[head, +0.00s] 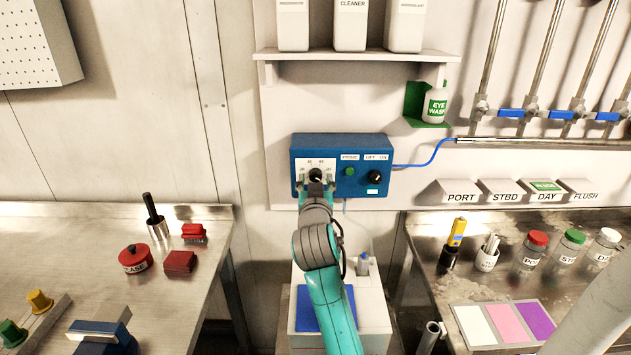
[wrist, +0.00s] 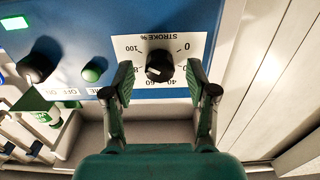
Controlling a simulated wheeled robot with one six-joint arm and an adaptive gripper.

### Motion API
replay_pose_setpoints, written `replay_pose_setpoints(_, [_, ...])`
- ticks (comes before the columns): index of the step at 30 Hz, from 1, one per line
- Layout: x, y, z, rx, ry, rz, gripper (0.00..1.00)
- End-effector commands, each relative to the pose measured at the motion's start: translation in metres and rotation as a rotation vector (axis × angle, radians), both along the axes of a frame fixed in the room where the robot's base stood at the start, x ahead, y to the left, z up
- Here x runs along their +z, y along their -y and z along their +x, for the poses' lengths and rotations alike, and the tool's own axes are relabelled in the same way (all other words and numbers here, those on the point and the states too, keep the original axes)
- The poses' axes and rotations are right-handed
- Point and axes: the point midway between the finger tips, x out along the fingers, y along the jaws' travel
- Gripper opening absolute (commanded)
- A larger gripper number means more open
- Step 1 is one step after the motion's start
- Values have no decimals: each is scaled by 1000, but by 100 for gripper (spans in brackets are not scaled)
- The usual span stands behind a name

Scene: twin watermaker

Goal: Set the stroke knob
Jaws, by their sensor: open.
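The stroke knob (wrist: 159,66) is a black round knob on a white plate marked "STROKE %", with a scale from 0 to 100. The wrist view shows the plate upside down. In the head view the knob (head: 316,174) is at the left of the blue pump box (head: 350,150). My gripper (wrist: 159,78) is open, one finger on each side of the knob, with visible gaps on both sides. My gripper also shows just below the knob in the head view (head: 316,188). The knob's exact setting is too small to read, and the fingers cover part of the scale.
A green button (head: 349,171) and a black off/on knob (head: 376,177) sit to the right on the box. A blue tube (head: 430,156) leaves its right side. A shelf of bottles (head: 350,54) hangs above. Benches stand at left (head: 220,235) and right (head: 425,222).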

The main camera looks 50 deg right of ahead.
Motion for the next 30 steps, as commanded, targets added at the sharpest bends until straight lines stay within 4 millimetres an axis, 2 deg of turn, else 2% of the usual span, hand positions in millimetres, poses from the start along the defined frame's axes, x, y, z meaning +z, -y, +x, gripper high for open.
replay_pose_setpoints(12, [0,6,5,0,0,0,57])
replay_pose_setpoints(19, [0,6,5,0,0,0,0])
replay_pose_setpoints(30, [0,6,5,0,-34,-29,0])
